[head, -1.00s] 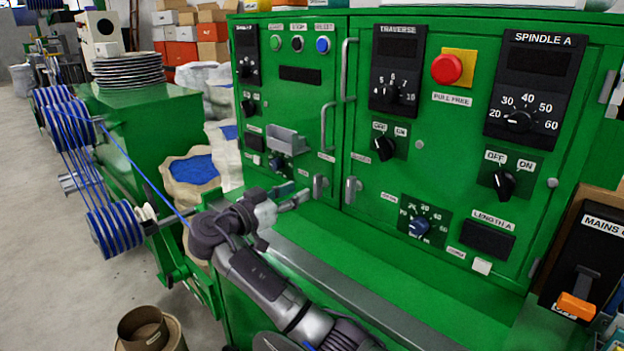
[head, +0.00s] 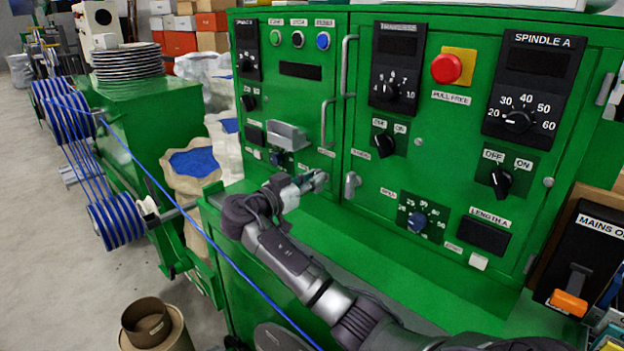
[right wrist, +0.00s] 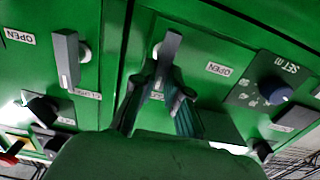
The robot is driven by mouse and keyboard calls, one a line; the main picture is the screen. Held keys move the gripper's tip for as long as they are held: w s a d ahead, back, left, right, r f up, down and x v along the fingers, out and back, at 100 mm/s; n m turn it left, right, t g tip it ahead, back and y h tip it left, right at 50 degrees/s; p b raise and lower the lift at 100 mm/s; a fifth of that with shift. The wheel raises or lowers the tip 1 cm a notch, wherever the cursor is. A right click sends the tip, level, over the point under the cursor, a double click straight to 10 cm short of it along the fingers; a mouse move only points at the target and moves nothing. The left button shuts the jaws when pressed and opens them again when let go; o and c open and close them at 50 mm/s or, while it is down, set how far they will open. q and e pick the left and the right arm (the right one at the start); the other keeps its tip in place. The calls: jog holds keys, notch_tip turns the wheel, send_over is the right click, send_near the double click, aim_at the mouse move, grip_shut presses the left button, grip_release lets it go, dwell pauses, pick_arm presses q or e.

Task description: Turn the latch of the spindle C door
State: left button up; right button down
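Two grey door latches sit side by side low on the green cabinet. No SPINDLE C label is legible.
A blue cable (head: 225,255) runs from the spools (head: 115,222) across the front, close to my right arm. Door handles (head: 347,65), a set knob (head: 417,222) and a grey bracket (head: 287,137) stick out nearby. A green ledge (head: 400,265) runs below the doors.

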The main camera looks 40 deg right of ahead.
dwell(0.4)
jog(key=shift+w+a+f+n+p, duration=0.2)
jog(key=shift+n+p, duration=0.8)
jog(key=shift+n, duration=2)
jog(key=shift+w+d+f+n+p, duration=0.25)
jog(key=shift+n+p, duration=0.75)
jog(key=shift+n, duration=2)
jog(key=shift+w+a+f+n+p, duration=0.25)
jog(key=shift+n+p, duration=0.75)
jog(key=shift+n, duration=2)
jog(key=shift+d, duration=0.1)
jog(key=shift+f, duration=0.1)
jog(key=c, duration=1.2)
grip_release()
